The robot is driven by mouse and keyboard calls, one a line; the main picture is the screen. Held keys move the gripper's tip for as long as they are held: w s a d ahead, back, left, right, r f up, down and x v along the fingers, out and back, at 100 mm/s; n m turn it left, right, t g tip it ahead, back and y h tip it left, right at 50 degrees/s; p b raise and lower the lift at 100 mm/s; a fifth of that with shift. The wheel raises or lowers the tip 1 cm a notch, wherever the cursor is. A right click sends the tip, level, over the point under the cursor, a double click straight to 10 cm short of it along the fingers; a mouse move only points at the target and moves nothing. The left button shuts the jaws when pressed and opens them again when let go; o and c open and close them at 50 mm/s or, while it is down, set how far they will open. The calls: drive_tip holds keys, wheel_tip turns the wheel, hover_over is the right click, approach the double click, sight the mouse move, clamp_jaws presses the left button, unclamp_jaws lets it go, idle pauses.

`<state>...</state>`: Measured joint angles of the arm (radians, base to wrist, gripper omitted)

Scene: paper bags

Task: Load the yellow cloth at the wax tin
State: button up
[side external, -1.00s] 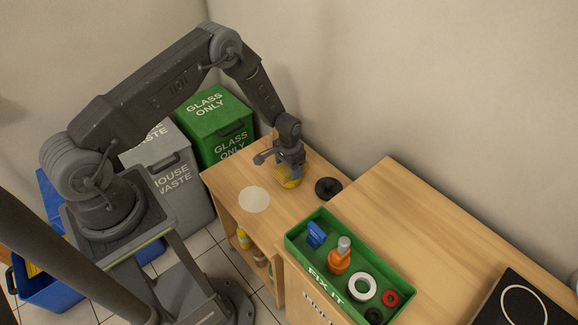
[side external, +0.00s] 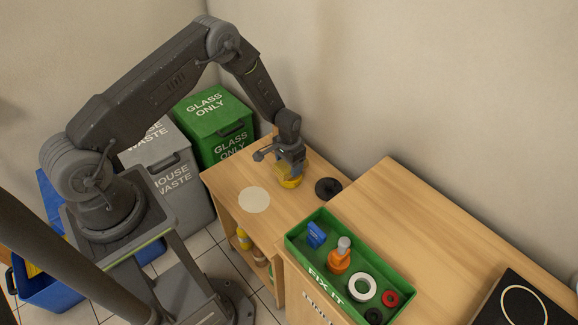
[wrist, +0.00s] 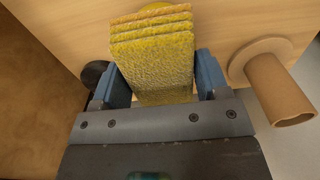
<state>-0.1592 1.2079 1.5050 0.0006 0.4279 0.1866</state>
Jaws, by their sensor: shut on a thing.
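The yellow cloth (wrist: 152,60) shows as a thick folded stack with a rough texture in the wrist view. My gripper (wrist: 161,80) is shut on it, with one blue finger on each side. In the side view my gripper (side external: 289,172) is low over the wooden counter, and yellow (side external: 291,183) shows beneath it. A smooth yellow round thing (wrist: 157,6) peeks out past the cloth's far edge; it may be the wax tin, but the cloth hides most of it. I cannot tell whether the cloth touches it.
A black disc (side external: 328,188) lies right of my gripper on the wooden counter (side external: 231,181). A cream disc (side external: 254,199) is to its left; the wrist view shows a brown tube (wrist: 278,91) there. A green tray (side external: 318,268) holding several items stands on the right-hand cabinet.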

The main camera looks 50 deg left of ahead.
drive_tip(key=shift+r, duration=2.65)
